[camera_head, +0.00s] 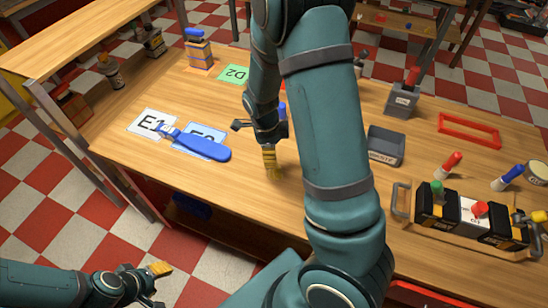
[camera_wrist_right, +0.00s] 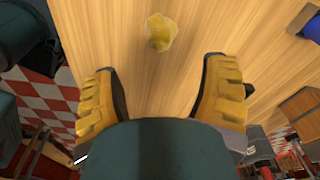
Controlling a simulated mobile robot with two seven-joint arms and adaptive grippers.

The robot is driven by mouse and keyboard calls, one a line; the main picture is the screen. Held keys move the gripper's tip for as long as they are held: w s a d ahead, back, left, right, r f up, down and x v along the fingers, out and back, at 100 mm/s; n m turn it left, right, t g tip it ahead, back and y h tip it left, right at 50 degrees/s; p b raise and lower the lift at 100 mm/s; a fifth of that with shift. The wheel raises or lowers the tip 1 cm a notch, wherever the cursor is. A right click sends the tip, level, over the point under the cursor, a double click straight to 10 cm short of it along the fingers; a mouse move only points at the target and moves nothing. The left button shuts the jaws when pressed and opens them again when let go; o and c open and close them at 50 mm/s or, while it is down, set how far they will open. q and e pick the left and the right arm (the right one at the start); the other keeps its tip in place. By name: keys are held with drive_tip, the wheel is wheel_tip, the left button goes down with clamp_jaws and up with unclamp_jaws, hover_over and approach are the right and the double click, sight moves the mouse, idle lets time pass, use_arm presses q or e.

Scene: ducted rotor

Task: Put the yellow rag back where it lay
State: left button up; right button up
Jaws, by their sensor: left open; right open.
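The yellow rag (camera_wrist_right: 160,33) shows in the right wrist view as a small crumpled lump on the wooden table top. My right gripper (camera_wrist_right: 160,90) is open, its yellow-padded fingers apart and empty, with the rag ahead of the gap between them. In the head view the right gripper (camera_head: 269,157) points down at the table's middle, and the rag (camera_head: 276,174) shows only as a small yellow patch by its fingertips. I cannot tell whether they touch. My left gripper (camera_head: 158,269) is open at the lower left, off the table's front edge, with nothing seen in it.
A blue-handled tool (camera_head: 205,147) lies across the E1 card (camera_head: 150,124) and a blue card (camera_head: 190,149). A green D2 card (camera_head: 234,73) lies behind. Right of my arm are a dark tray (camera_head: 385,146), a red frame (camera_head: 470,130) and a caddy (camera_head: 402,205).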

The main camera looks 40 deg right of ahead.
wheel_tip(320, 180, up, 2)
drive_tip(key=shift+w+a+r, duration=0.1)
drive_tip(key=shift+a, duration=0.05)
idle(0.6)
